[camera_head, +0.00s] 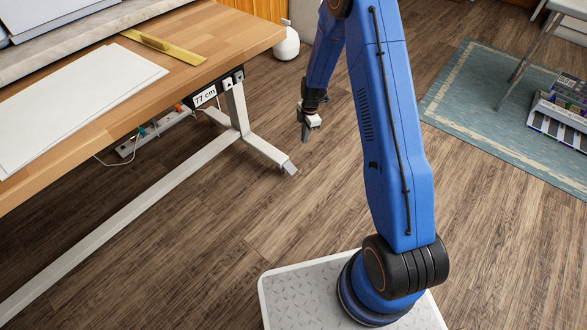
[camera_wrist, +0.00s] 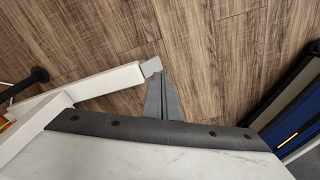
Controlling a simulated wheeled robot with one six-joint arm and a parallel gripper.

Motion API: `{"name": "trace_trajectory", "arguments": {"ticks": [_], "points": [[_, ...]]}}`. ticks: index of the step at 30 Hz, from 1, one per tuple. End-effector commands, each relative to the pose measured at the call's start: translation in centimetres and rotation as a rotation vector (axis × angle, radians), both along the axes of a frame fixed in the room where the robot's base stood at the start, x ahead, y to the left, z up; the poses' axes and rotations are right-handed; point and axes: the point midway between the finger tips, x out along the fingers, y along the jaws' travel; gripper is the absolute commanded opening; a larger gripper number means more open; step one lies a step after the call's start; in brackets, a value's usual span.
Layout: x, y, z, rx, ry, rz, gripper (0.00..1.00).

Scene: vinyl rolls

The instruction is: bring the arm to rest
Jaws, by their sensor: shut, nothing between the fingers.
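My gripper (camera_head: 304,138) hangs from my blue arm in the head view, pointing down over the wooden floor. It is to the right of the table, apart from it. In the wrist view my gripper (camera_wrist: 162,84) shows as two grey fingers closed together, with nothing between them. Bare floor shows behind the fingertips.
A wooden table (camera_head: 245,35) with a white sheet (camera_head: 85,90) and a yellow ruler (camera_head: 163,47) stands at left. Its white leg foot (camera_head: 265,150) reaches toward my gripper's side. A blue rug (camera_head: 480,105) lies at right; the floor between is clear.

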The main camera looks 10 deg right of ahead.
Motion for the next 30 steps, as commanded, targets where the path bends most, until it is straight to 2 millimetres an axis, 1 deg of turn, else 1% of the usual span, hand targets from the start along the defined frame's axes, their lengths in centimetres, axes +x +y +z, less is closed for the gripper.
{"name": "trace_trajectory", "arguments": {"ticks": [14,17,20,22,26,30], "points": [[0.0,0.0,0.0,0.0,0.0,-0.001,0.0],[0.0,0.0,0.4,0.0,-0.002,-0.006,0.0],[-0.1,0.0,2.0,0.0,-0.01,-0.033,0.0],[-0.3,0.0,3.8,0.0,-0.017,-0.067,0.0],[-1.1,-0.1,8.2,0.001,-0.031,-0.152,0.0],[-2.4,-0.2,12.7,0.003,-0.046,-0.249,0.0]]}}
